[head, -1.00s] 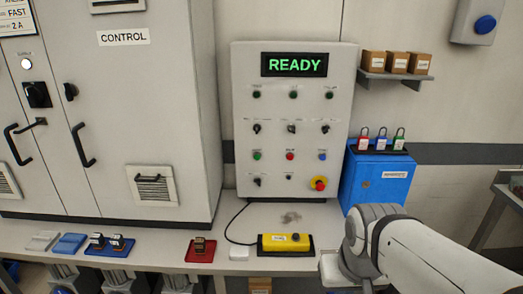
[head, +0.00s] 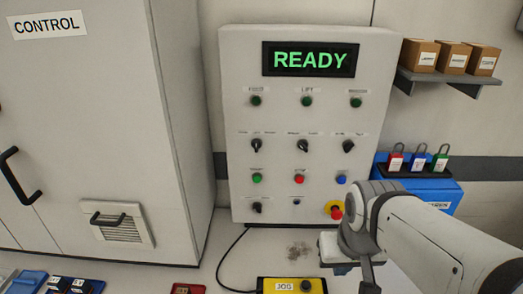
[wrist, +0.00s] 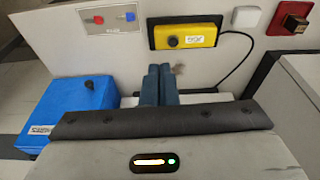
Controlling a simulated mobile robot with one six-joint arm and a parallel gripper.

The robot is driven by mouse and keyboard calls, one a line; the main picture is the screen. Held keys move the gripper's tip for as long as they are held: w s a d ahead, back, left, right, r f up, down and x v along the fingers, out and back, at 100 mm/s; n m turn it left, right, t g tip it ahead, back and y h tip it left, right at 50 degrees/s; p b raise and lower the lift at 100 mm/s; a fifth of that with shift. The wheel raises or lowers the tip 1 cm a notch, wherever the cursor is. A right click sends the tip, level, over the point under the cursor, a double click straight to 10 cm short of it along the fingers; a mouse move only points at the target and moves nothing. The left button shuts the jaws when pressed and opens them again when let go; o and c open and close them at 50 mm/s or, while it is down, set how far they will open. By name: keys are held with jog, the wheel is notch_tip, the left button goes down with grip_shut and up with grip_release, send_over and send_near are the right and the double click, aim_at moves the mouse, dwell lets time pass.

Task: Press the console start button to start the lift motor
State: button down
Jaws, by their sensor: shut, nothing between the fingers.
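The grey console (head: 235,120) stands upright on the bench, with a green READY display (head: 310,60) at its top. Its lower row has a green button (head: 257,178), a red button (head: 299,179) and a blue button (head: 341,179). Their small labels are too blurred to read surely. A red emergency stop on yellow (head: 336,211) sits at lower right, partly beside my arm. In the wrist view my gripper (wrist: 158,72) has its two fingers together and empty, above the bench and apart from the buttons. In the head view the fingers are mostly cut off or hidden.
A yellow jog box (head: 290,286) with a black cable lies on the bench before the console; it also shows in the wrist view (wrist: 183,37). A blue box (head: 440,190) with padlocks stands right of the console. A control cabinet (head: 120,150) stands left.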

jog(key=shift+s+a, duration=0.1)
jog(key=w+a+f+m+t+p, duration=0.1)
jog(key=w+m+t, duration=0.2)
jog(key=w, duration=0.4)
jog(key=w+a+f+m+t, duration=0.15)
jog(key=w+m, duration=0.25)
jog(key=w, duration=0.4)
jog(key=w+a+f+m+t+y, duration=0.1)
jog(key=w+a+m+y, duration=0.1)
jog(key=a, duration=0.5)
jog(key=w+a+f+m+t+y+p, duration=0.1)
jog(key=w+a+m+t+y, duration=0.1)
jog(key=a+m+y, duration=0.3)
jog(key=shift+w+a+y, duration=0.45)
jog(key=shift+a+y, duration=0.15)
jog(key=shift+a, duration=0.25)
jog(key=shift+w, duration=0.15)
